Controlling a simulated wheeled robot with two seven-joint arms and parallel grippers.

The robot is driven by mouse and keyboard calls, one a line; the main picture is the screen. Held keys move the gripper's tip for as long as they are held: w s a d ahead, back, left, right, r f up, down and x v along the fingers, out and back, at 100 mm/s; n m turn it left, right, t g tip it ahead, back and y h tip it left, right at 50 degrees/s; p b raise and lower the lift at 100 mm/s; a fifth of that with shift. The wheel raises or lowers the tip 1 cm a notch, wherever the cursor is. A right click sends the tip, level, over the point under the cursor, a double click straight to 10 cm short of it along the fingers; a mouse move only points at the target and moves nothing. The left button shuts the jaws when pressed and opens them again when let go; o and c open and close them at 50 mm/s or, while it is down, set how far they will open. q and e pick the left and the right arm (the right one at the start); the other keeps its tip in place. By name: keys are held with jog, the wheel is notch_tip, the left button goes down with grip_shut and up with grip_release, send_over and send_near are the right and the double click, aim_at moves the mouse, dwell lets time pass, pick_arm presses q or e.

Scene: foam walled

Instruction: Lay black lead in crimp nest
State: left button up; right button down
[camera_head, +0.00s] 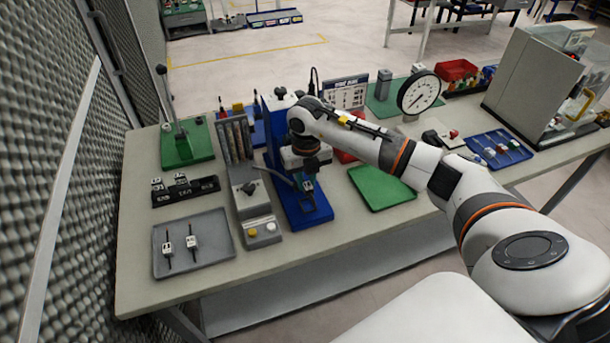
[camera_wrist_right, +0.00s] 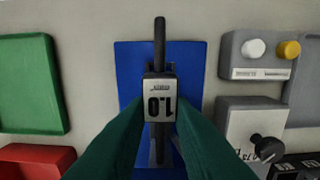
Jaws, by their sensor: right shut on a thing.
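In the right wrist view, my right gripper (camera_wrist_right: 160,112) has its green fingers closed on the sides of a light block marked 1.0. A black lead (camera_wrist_right: 160,45) runs straight through this block, over the blue base (camera_wrist_right: 195,70) of a press. In the head view, my right gripper (camera_head: 306,186) points down over the front of the blue press base (camera_head: 302,215). The lead is small and mostly covered there. I cannot pick out the crimp nest, and cannot tell whether the lead touches it. My left gripper is not in view.
Left of the press stand a grey control box (camera_head: 250,195) with buttons, a black rack (camera_head: 186,191) and a grey tray (camera_head: 220,252) with two leads. A green tray (camera_head: 382,188) lies to the right. A dial gauge (camera_head: 419,93) stands behind my right arm.

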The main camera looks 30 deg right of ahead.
jog(key=b, duration=0.4)
send_over(306, 203)
jog(key=shift+w+f, duration=0.1)
jog(key=shift+f, duration=2.1)
jog(key=shift+f+b, duration=0.4)
jog(key=shift+f, duration=0.25)
jog(key=c, duration=1.2)
grip_release()
notch_tip(306, 203, up, 12)
jog(key=shift+r+b, duration=0.1)
jog(key=shift+b, duration=0.85)
